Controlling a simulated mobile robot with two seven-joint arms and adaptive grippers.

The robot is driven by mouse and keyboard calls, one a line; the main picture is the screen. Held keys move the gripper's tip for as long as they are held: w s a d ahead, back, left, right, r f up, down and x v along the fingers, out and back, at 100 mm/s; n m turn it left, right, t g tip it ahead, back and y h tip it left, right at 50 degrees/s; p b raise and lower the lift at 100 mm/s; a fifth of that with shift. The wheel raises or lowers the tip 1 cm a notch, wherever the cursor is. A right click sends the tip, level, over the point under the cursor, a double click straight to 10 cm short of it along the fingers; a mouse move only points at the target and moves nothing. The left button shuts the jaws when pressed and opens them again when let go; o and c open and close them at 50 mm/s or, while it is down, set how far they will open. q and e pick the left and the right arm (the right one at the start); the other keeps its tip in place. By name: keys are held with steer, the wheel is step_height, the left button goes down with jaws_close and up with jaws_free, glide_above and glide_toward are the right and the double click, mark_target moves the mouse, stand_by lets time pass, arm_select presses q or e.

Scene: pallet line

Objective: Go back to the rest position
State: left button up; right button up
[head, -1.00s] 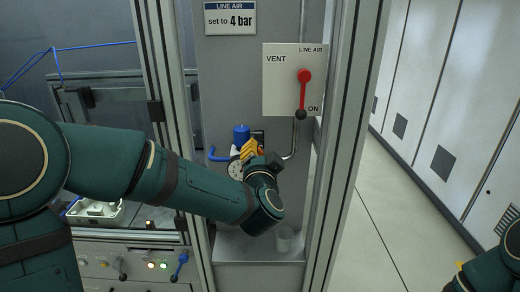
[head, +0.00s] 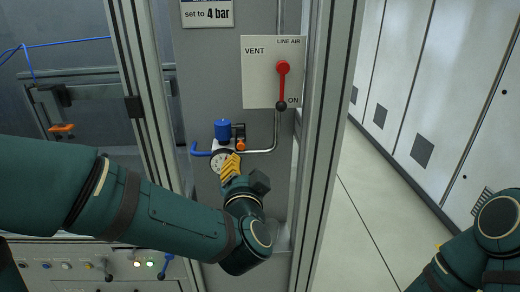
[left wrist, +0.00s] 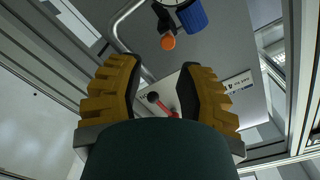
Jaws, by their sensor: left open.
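My left gripper (head: 230,166) is in front of the grey panel, just below the regulator with its blue knob (head: 222,129) and round gauge (head: 217,161). In the left wrist view its two yellow ribbed fingers (left wrist: 155,95) stand apart with nothing between them. The red line air lever (head: 283,82) points down toward ON on its white plate; it also shows small between the fingers in the left wrist view (left wrist: 160,105). Part of my right arm (head: 490,235) is at the lower right; its gripper is not in view.
Aluminium posts (head: 329,120) frame the panel on both sides. A row of buttons and lamps (head: 136,264) runs along the lower left. White cabinets (head: 430,80) line the right side. The floor (head: 370,220) between them and the frame is clear.

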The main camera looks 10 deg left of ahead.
arm_select(q)
steer(key=d+f+n+g+h, duration=0.1)
steer(key=d+f+g+h, duration=0.2)
steer(key=f, duration=1)
steer(key=d+f+n+g+h, duration=0.1)
steer(key=f+n+g+h, duration=0.2)
steer(key=f, duration=0.9)
steer(key=s+f+n+g+h, duration=0.2)
steer(key=s+f+g, duration=0.7)
steer(key=s+f, duration=0.6)
step_height(320, 180, down, 3)
steer(key=shift+s+r+n, duration=0.15)
steer(key=shift+r+n, duration=0.05)
steer(key=shift+n, duration=0.6)
steer(key=shift+a, duration=0.2)
